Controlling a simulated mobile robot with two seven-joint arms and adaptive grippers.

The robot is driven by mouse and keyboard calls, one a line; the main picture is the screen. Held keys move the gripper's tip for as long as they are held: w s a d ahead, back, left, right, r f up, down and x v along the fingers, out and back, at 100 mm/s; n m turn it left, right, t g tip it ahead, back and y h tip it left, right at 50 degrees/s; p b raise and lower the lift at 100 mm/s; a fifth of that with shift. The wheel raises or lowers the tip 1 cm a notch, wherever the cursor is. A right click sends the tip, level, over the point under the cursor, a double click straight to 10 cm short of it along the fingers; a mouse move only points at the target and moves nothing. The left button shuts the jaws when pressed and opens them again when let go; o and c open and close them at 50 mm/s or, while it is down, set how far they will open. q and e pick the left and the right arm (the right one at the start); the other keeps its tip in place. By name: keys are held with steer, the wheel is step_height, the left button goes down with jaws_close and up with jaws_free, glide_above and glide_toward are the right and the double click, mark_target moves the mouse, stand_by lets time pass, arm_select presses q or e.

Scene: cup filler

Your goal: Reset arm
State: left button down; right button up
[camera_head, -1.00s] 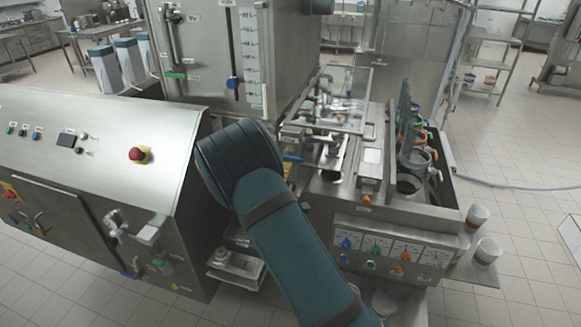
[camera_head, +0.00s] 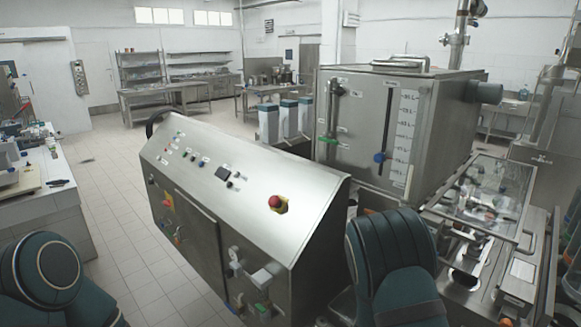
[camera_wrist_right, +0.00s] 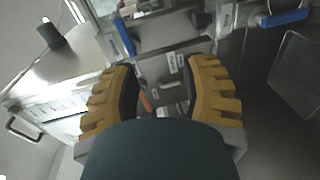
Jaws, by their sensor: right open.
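My right gripper (camera_wrist_right: 160,90) shows in the right wrist view with its two yellow ribbed fingers spread apart and nothing between them. Beyond the fingers are metal machine parts with white labels. In the head view my right arm (camera_head: 395,260) rises at the bottom centre-right, in front of the filling machine, and its gripper is hidden. My left arm (camera_head: 50,270) shows at the bottom left corner, and its gripper is out of view.
A steel control cabinet (camera_head: 245,190) with a red emergency button (camera_head: 276,203) stands between my arms. A steel tank (camera_head: 425,120) with a level scale is behind it. A clear-covered filling station (camera_head: 485,200) is at the right. A side bench (camera_head: 45,195) is at the left, with open floor between.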

steer(key=s+a+f+m+g+y+b, duration=0.1)
steer(key=s+a+f+y+b, duration=0.15)
steer(key=f, duration=0.45)
steer(key=s+a+f+m+g+y+b, duration=0.1)
steer(key=s+a+f+m+y, duration=0.2)
steer(key=f, duration=0.4)
steer(key=s+a+f+g+y+b, duration=0.1)
steer(key=s+a+f+g+y, duration=0.1)
steer(key=s+a+f+y, duration=0.3)
steer(key=s+a+f+m+g+y+b, duration=0.5)
steer(key=s+a+f, duration=0.4)
steer(key=s+a, duration=0.4)
steer(key=shift+s+a+y, duration=0.15)
steer(key=shift+a+y, duration=0.2)
steer(key=shift+a, duration=0.2)
steer(key=shift+s+d, duration=0.1)
